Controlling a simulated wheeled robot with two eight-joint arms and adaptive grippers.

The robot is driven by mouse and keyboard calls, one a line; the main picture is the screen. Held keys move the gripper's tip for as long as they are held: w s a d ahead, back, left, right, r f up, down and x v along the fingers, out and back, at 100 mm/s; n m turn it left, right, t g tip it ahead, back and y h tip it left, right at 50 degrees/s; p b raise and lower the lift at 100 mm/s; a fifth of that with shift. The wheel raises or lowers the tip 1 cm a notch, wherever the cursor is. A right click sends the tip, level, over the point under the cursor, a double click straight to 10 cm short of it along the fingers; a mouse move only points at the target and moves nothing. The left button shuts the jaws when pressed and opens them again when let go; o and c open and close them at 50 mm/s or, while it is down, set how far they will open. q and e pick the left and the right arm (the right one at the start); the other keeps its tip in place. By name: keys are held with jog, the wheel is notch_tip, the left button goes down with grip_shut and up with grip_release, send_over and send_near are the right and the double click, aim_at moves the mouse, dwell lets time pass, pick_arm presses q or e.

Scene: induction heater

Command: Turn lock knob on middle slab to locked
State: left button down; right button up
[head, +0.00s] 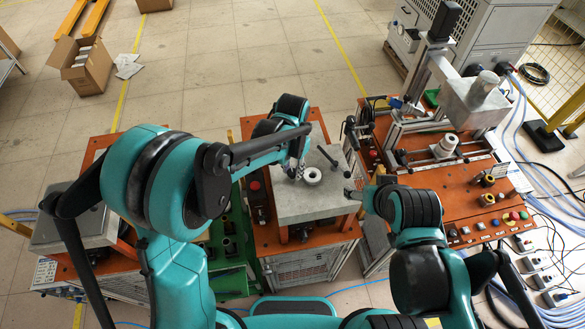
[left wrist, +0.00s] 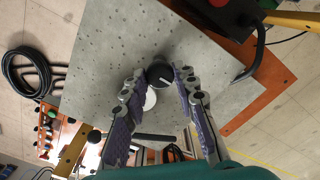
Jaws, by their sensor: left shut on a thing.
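The middle slab (head: 295,212) is a grey speckled plate on an orange stand, and it fills much of the left wrist view (left wrist: 110,50). The lock knob (left wrist: 159,72) is round and black with a short white mark that points to the right in the left wrist view. My left gripper (head: 293,172) is over the slab. Its two fingers (left wrist: 160,80) are closed on opposite sides of the knob. In the head view the fingers hide the knob. My right gripper (head: 357,193) is near the slab's right edge, and its finger opening is unclear.
A pale ring (head: 312,175) sits on the slab beside the left gripper. A black rod (head: 327,156) is behind it. An orange bench (head: 445,180) with a clamp fixture and buttons stands to the right. Another slab (head: 75,232) is at the left.

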pick_arm(q)
jog(key=m+b, duration=0.2)
jog(key=m, duration=0.1)
jog(key=shift+f+m, duration=0.1)
jog(key=shift+m, duration=0.3)
jog(key=m+b, duration=0.2)
jog(key=m, duration=0.2)
jog(key=m+b, duration=0.1)
jog(key=m, duration=0.4)
jog(key=m+b, duration=0.1)
jog(key=m, duration=0.3)
jog(key=shift+m+b, duration=0.3)
jog(key=shift+m, duration=0.1)
jog(key=c, duration=1.2)
grip_release()
